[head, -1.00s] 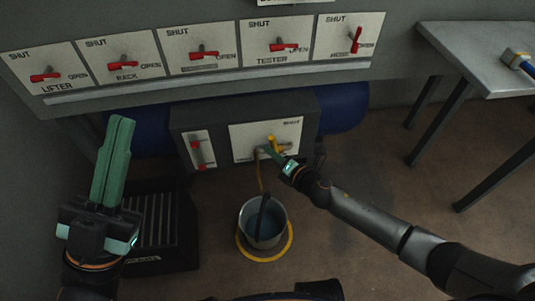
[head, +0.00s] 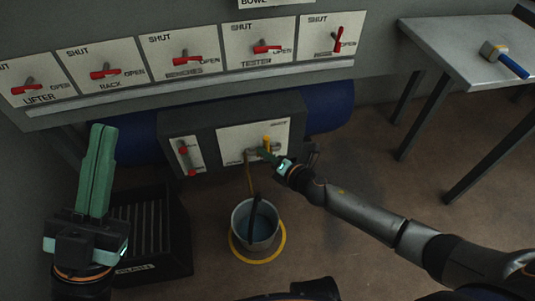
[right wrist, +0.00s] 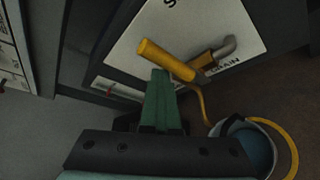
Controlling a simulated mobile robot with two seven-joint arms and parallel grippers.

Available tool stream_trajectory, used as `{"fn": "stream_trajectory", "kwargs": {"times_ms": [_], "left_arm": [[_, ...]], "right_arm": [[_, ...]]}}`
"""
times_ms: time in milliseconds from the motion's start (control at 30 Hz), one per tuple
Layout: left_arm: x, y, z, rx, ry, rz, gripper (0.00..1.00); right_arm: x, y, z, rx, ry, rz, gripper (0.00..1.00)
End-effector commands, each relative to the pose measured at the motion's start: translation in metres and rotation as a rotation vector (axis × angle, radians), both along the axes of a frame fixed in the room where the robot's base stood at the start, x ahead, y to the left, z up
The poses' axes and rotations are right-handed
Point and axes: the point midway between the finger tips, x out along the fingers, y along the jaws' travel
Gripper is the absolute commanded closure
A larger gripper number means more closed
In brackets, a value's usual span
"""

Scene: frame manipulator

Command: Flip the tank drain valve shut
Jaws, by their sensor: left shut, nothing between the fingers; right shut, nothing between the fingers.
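The tank drain valve has a yellow handle (head: 266,143) on a white plate (head: 226,144) on the low grey box. In the head view the handle stands roughly upright, below the SHUT label. In the right wrist view the yellow handle (right wrist: 165,58) lies just beyond my green fingertips, beside a spout (right wrist: 225,47) near the DRAIN label. My right gripper (head: 264,153) is shut and empty, close to the handle; I cannot tell whether they touch. It also shows in the right wrist view (right wrist: 160,80). My left gripper (head: 104,130) is shut, empty and raised at the left.
A bucket (head: 235,222) with liquid stands on a yellow floor ring (head: 281,247) below the spout, with a thin brownish stream above it. Red-levered panels line the wall above. A dark slatted box (head: 180,240) is at left. A metal table (head: 450,60) stands at right.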

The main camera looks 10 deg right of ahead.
Motion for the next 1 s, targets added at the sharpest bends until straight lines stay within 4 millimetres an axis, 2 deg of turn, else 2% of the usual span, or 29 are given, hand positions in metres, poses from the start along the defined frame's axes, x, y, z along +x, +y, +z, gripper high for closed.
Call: {"fn": "stream_trajectory", "kwargs": {"times_ms": [33, 167, 500, 700, 1000], "left_arm": [[0.000, 0.000, 0.001, 0.000, 0.000, 0.000, 1.00], [0.000, 0.001, 0.007, -0.004, 0.000, -0.001, 1.00], [-0.001, 0.002, 0.028, -0.002, -0.014, 0.004, 1.00], [-0.002, 0.003, 0.032, 0.003, -0.025, 0.012, 1.00], [-0.001, 0.004, 0.034, -0.002, -0.024, 0.018, 1.00]], "right_arm": [[0.001, -0.007, 0.000, -0.008, 0.000, -0.014, 1.00], [-0.010, -0.013, 0.004, -0.009, 0.001, -0.015, 1.00], [-0.069, -0.036, 0.025, -0.004, 0.003, -0.005, 1.00], [-0.095, -0.046, 0.032, -0.002, 0.003, -0.001, 1.00], [-0.107, -0.052, 0.037, -0.001, 0.000, 0.000, 1.00]]}}
